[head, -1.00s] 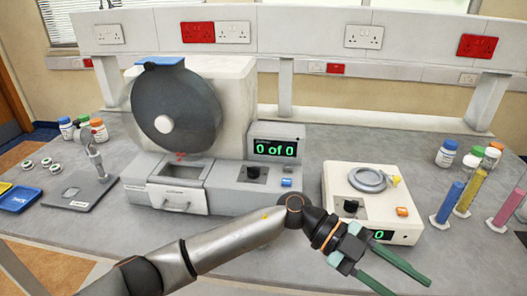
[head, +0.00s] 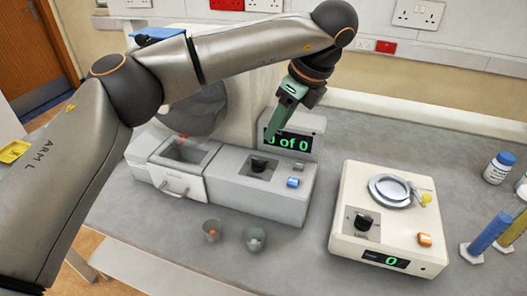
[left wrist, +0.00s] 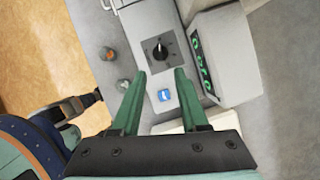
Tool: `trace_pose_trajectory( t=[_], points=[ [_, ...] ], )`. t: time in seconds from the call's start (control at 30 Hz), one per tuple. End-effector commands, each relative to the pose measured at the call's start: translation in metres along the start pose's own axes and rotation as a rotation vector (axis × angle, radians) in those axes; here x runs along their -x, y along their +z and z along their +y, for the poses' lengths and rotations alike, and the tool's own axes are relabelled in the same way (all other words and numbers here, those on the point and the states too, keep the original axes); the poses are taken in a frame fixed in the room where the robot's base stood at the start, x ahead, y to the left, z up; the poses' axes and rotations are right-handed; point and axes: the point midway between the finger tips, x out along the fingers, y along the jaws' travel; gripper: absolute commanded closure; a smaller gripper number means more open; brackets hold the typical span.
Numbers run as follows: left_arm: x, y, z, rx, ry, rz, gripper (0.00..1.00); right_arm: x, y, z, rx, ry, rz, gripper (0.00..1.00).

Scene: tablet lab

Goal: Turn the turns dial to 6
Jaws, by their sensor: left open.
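The black dial (head: 259,163) is on the top panel of the drum machine, just in front of the green display (head: 292,141), which reads "0 of 0" and is partly covered by my gripper. My left gripper (head: 272,136) points down, above and slightly behind the dial in the head view. Its green fingers (left wrist: 161,72) are apart and empty, and no contact with the dial shows. My right gripper is out of view.
A blue button (head: 293,183) sits right of the dial. A second device (head: 343,190) with its own black dial (head: 363,222) and display stands to the right. Two small cups (head: 212,230) (head: 255,239) stand in front of the machine. Tubes and bottles are far right.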

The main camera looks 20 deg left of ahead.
Motion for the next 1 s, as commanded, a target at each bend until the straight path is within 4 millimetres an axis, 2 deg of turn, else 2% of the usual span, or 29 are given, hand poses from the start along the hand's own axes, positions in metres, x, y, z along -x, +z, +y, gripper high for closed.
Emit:
trace_pose_trajectory(
  t=[0.3,0.5,0.7,0.97,1.0],
  points=[
    [-0.064,0.0,0.001,-0.004,0.005,0.004,0.56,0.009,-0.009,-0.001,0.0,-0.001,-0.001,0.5],
    [-0.095,-0.001,0.001,-0.004,0.002,0.005,0.56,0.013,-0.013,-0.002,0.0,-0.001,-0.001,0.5],
    [-0.107,-0.002,0.0,-0.005,0.0,0.004,0.56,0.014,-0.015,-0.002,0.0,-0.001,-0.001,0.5],
    [-0.108,-0.002,0.0,-0.005,0.0,0.005,0.56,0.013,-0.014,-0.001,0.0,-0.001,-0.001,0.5],
    [-0.108,-0.002,0.0,-0.005,0.0,0.005,0.61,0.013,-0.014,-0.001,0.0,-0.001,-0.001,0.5]
  ],
)
